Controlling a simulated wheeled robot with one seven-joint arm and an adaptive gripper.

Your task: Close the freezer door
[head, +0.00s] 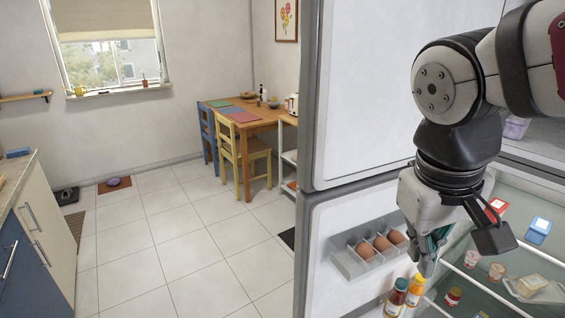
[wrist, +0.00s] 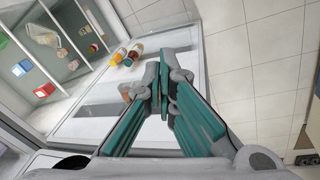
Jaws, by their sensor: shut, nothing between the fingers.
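The freezer door (head: 365,90) is the upper door, a plain white panel with a grey edge. It stands open in the head view, with its inner face toward me. The freezer compartment (head: 538,138) shows partly at the right, behind my arm. My gripper (head: 428,262) points down in front of the lower, fridge door (head: 325,285), below the freezer door's bottom edge. In the wrist view my gripper (wrist: 163,85) has its teal-padded fingers together and empty. I see no contact with the freezer door.
The fridge door also stands open, with an egg holder (head: 350,260) and bottles (head: 397,295). Cartons (head: 538,230) and other food sit on the fridge shelves. A wooden table (head: 262,117) with chairs stands farther back. The tiled floor (head: 170,245) at the left is mostly clear.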

